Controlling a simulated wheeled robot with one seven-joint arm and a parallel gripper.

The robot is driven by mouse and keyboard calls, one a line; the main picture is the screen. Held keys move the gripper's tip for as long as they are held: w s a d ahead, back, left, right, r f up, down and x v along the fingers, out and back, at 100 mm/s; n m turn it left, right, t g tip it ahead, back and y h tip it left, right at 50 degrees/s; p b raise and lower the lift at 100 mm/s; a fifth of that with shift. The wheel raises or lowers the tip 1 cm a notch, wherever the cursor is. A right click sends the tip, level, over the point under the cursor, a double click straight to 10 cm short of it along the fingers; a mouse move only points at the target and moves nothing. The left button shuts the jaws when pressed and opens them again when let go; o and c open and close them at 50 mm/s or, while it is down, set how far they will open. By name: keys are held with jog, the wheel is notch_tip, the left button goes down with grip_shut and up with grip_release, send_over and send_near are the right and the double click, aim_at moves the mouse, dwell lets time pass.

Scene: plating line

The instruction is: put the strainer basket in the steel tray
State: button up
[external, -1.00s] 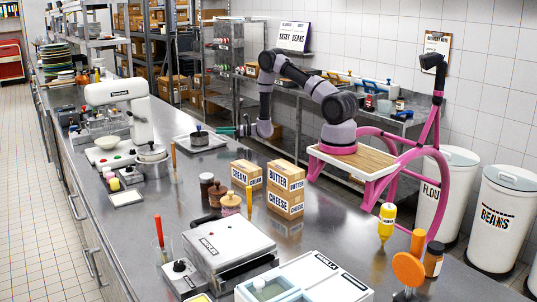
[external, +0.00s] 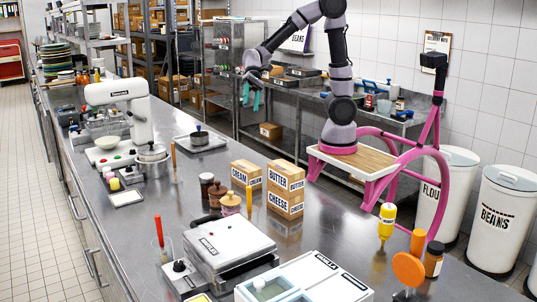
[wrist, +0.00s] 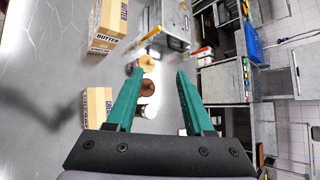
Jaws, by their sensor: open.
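A small dark round vessel (external: 199,138), which looks like the strainer basket, stands upright on the flat steel tray (external: 217,142) on the steel counter in the external view. A thin piece sticks up from it. My gripper (external: 252,97) is raised well above the counter, up and to the right of the tray, with its green fingers pointing down. In the wrist view my gripper (wrist: 157,73) is open, with nothing between its fingers. Neither the basket nor the tray can be made out there.
Cardboard boxes (external: 286,190) and small jars (external: 230,204) stand nearer on the counter. A white stand mixer (external: 130,105) is left of the tray. A wire shelf (external: 225,65) stands behind. The counter just in front of the tray is mostly clear.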

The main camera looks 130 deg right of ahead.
jog(key=s+a+r+n+h, duration=0.3)
jog(key=s+a+n, duration=0.2)
jog(key=s, duration=0.3)
jog(key=s+a+r+n+h, duration=0.3)
jog(key=s+a+n, duration=0.2)
jog(key=s+n, duration=0.2)
jog(key=shift+s+r+t+h, duration=0.3)
jog(key=shift+s, duration=0.65)
jog(key=shift+a, duration=0.1)
